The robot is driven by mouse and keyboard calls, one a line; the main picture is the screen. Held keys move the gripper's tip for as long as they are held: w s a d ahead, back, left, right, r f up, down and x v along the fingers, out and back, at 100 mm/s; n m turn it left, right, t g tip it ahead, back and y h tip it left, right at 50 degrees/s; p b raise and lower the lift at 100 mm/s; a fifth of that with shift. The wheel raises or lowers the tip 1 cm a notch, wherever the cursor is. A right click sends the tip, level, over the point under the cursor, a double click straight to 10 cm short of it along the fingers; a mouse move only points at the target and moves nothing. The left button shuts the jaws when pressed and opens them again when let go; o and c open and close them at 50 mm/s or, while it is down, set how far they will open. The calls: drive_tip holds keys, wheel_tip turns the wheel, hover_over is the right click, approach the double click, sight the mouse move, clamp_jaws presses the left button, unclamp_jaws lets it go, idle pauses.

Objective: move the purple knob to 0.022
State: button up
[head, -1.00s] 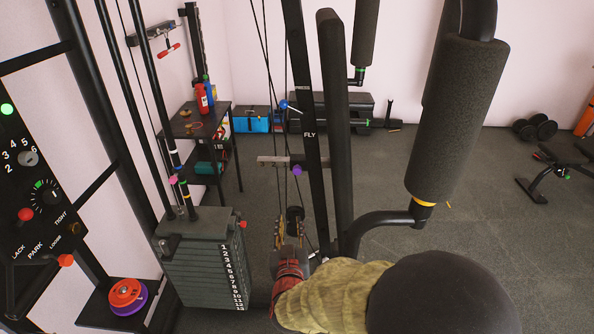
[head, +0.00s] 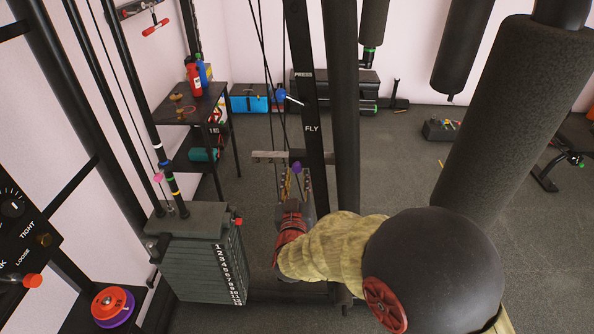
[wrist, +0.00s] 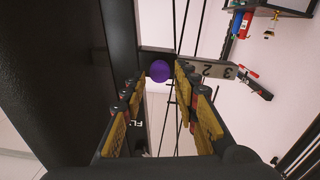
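The purple knob (head: 297,167) sits on the black upright post marked FLY (head: 311,129). In the wrist view the knob (wrist: 160,71) shows as a purple ball just beyond my fingertips, near the middle of the gap. My gripper (head: 290,178) is open, with its yellow-padded fingers apart, close to the knob in the head view. In the wrist view my gripper (wrist: 161,73) has nothing clearly between its fingers. A pale plate with digits 2 and 3 (wrist: 212,70) lies just right of the knob; it also shows in the head view (head: 266,156).
Thin cables run beside the post. A numbered weight stack (head: 195,262) stands left of my arm. A thick padded roller (head: 515,110) hangs to the right. A black shelf (head: 197,103) with bottles is behind at left. Open floor lies behind the post.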

sight(297, 170)
drive_tip(key=shift+w+b, duration=0.4)
drive_tip(key=shift+w, duration=1.5)
drive_tip(key=shift+c, duration=0.3)
clamp_jaws()
